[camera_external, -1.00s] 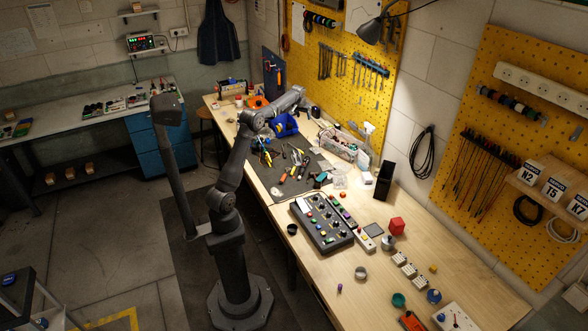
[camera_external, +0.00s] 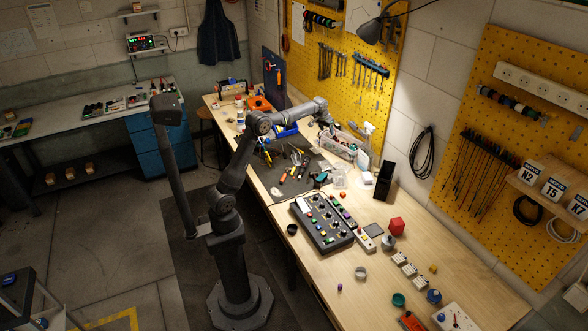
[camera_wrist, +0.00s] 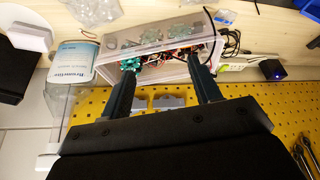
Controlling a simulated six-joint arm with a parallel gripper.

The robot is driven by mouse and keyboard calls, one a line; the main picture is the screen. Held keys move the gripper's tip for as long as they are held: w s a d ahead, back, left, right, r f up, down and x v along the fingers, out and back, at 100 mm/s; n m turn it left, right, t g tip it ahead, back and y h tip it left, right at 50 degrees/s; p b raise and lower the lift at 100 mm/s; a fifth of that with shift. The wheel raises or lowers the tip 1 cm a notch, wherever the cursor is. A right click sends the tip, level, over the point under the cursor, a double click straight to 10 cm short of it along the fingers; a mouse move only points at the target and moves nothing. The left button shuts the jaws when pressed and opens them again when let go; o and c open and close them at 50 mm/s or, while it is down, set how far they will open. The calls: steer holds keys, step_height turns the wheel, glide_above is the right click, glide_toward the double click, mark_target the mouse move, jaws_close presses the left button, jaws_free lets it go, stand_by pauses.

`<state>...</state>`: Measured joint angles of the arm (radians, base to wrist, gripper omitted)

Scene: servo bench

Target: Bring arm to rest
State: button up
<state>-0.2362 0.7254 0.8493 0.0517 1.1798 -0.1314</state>
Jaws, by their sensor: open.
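My arm rises from its base beside the bench and reaches over the back part of the bench in the external view. My gripper (camera_external: 328,124) is at the pegboard side, near the clear plastic box (camera_external: 338,146); its fingers are too small to read there. In the wrist view my gripper (camera_wrist: 164,82) has two dark fingers spread apart with nothing between them. The clear box (camera_wrist: 160,40) with green and red parts shows beyond the fingertips. I cannot tell whether the fingers touch it.
A white-capped bottle (camera_wrist: 85,60) stands left of the box in the wrist view. The yellow pegboard (camera_external: 345,60) rises behind the bench. Hand tools lie on the dark mat (camera_external: 262,180). A black control panel (camera_external: 322,224) and small parts occupy the front bench.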

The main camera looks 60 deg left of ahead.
steer(key=shift+m, duration=0.4)
steer(key=d, duration=0.5)
steer(key=shift+w+d+f, duration=0.15)
steer(key=shift+w+d, duration=0.1)
steer(key=shift+d, duration=0.05)
steer(key=shift+o, duration=0.4)
